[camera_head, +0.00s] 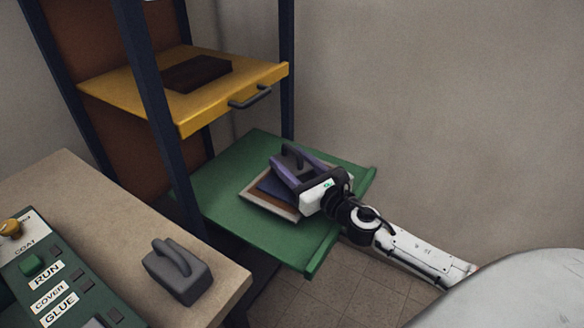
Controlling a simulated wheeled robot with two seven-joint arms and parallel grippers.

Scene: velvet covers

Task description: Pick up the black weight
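A dark grey-black weight (292,156) with a raised handle is at the green shelf, at the far end of my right gripper. My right gripper (290,166) reaches in from the right, and its purplish fingers lie apart on both sides of this weight. Whether they press on it cannot be told; the gripper hides its lower part. Under the gripper, a dark blue-purple piece (268,184) lies in a shallow light-rimmed tray (262,201). A second dark grey weight (178,272) with a handle stands on the beige table at the lower left. My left gripper is not in view.
The green shelf (222,185) is pulled out below a yellow shelf (130,98) with a grey handle (250,96) and a dark slab (198,73). A blue post (155,100) stands in front. A green control panel (50,275) with labels sits on the beige table (90,195).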

